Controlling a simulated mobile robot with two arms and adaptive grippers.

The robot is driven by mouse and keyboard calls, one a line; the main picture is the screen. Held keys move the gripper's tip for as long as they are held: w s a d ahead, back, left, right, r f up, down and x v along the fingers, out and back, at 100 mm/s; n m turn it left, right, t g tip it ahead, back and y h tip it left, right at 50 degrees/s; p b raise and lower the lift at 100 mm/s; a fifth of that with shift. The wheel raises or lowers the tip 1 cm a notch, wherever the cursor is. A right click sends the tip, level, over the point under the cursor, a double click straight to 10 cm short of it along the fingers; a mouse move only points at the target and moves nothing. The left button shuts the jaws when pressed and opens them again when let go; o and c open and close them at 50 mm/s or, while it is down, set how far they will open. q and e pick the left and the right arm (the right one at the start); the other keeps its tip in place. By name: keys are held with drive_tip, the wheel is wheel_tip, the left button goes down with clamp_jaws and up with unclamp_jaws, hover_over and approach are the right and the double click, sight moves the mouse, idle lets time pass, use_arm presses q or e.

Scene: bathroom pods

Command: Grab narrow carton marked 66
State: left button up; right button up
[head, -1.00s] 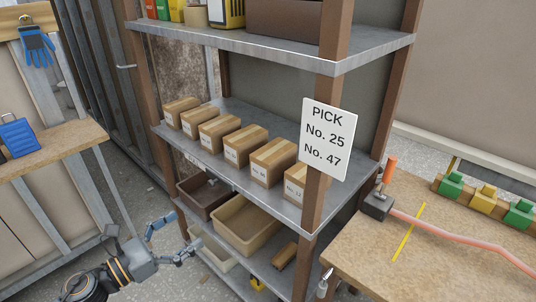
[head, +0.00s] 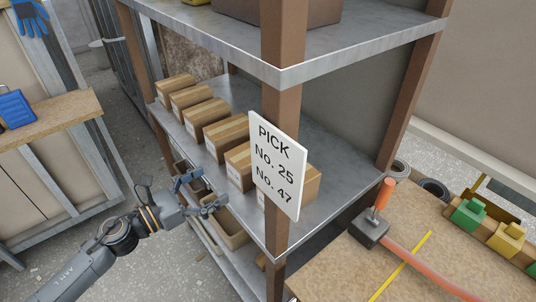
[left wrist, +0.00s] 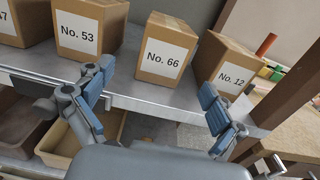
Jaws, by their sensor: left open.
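The narrow brown carton marked No. 66 (left wrist: 166,50) stands upright on the metal shelf, centred ahead of my left gripper (left wrist: 156,80) in the left wrist view. In the head view this carton (head: 238,166) is the one just left of the sign. My left gripper (head: 204,191) is open and empty, its fingers spread in front of the shelf edge, apart from the carton. Carton No. 53 (left wrist: 88,28) stands to its left and carton No. 12 (left wrist: 224,63) to its right. My right gripper is not in view.
A sign reading PICK No. 25, No. 47 (head: 275,165) hangs on the shelf's front post (head: 278,225). More cartons (head: 190,97) line the shelf leftward. A tan bin (head: 237,233) sits on the shelf below. A workbench (head: 420,265) stands at right.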

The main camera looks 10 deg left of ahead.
sight(232, 172)
use_arm(q)
drive_tip(key=shift+w+d+r, duration=0.2)
drive_tip(key=shift+w+r, duration=0.05)
drive_tip(key=shift+w, duration=0.05)
drive_tip(key=p+x, duration=0.2)
drive_tip(key=x, duration=0.4)
drive_tip(key=shift+w+d+f, duration=0.1)
drive_tip(key=shift+w+d, duration=0.1)
drive_tip(key=shift+d, duration=0.1)
drive_tip(key=p+x, duration=0.2)
drive_tip(key=x, duration=0.2)
drive_tip(key=shift+w+d, duration=0.2)
drive_tip(key=shift+d, duration=0.2)
drive_tip(key=shift+w+d, duration=0.2)
drive_tip(key=shift+w, duration=0.05)
drive_tip(key=shift+c, duration=0.2)
drive_tip(key=c, duration=1.4)
drive_tip(key=shift+c, duration=0.8)
